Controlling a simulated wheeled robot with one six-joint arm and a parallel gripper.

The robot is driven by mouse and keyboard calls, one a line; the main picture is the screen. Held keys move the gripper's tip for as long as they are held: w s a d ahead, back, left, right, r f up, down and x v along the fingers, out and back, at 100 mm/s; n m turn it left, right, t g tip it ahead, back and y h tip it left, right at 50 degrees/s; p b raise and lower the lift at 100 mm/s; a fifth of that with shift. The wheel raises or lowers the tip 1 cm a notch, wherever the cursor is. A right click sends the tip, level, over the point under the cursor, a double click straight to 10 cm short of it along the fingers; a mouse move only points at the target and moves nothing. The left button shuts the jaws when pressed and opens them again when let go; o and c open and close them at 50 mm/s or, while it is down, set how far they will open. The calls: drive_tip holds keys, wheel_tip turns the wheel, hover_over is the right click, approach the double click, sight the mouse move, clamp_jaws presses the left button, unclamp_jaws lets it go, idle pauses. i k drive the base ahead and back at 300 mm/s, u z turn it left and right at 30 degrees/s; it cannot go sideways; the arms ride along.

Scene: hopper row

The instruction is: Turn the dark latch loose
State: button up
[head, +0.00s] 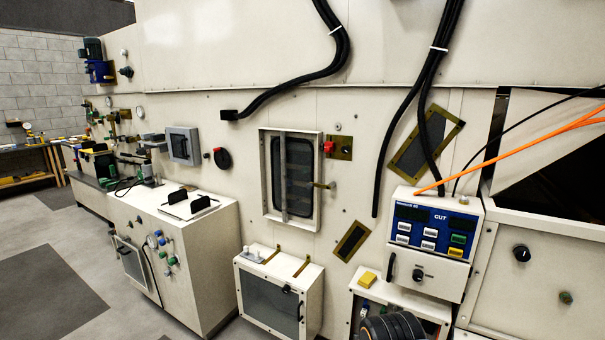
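Several dark fittings show in the head view, and I cannot tell which is the dark latch. A small dark fitting (287,289) sits at the upper right of the low cabinet door (268,301), near a dark upright handle (300,311). A dark curved handle (391,267) is on the panel under the blue control face. A dark round knob (222,158) with a red part is left of the framed window. The framed window (291,180) has a red catch (328,148) and a brass-coloured one (325,185) on its right side. My gripper is not in view.
A dark ribbed rounded shape (392,327), probably my arm, covers part of the lower right cabinet (358,291). Black hoses (295,79) and orange cables (510,150) hang before the wall. A white console (190,235) stands left. Grey floor (50,235) is open at left.

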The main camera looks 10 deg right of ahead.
sight(310, 185)
drive_tip(key=i, duration=1.2)
drive_tip(key=u, duration=1.25)
